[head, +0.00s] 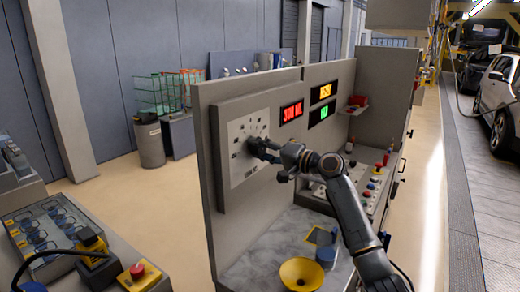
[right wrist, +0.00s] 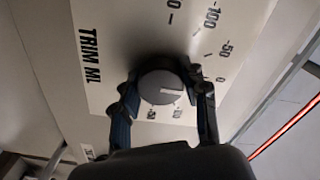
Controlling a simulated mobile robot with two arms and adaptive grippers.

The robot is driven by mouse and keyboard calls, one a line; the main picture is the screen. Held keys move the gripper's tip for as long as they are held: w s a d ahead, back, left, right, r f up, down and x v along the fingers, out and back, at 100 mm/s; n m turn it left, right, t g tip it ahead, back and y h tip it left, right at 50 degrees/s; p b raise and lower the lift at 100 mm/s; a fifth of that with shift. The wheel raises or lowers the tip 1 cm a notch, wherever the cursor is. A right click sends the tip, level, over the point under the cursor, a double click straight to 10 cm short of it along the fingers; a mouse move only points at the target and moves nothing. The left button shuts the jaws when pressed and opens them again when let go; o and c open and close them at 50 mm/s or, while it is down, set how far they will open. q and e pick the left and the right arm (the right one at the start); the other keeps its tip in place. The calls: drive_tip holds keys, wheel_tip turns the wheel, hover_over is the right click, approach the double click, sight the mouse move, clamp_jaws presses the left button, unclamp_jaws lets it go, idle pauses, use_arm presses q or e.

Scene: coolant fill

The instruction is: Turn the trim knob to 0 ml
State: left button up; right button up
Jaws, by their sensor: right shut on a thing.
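The trim knob (right wrist: 162,84) is a dark round knob on a light dial plate marked "TRIM ML" (right wrist: 90,55). My right gripper (right wrist: 164,92) is shut on it, one finger on each side. In the head view my right gripper (head: 262,150) reaches the dial plate (head: 243,172) and hides the knob. My left gripper is out of view.
A button panel (head: 372,190) stands right of my arm.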

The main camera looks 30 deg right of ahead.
idle(0.3)
drive_tip(key=o, duration=1.2)
drive_tip(key=shift+c, duration=0.2)
drive_tip(key=v, duration=1.2)
drive_tip(key=shift+d, duration=0.1)
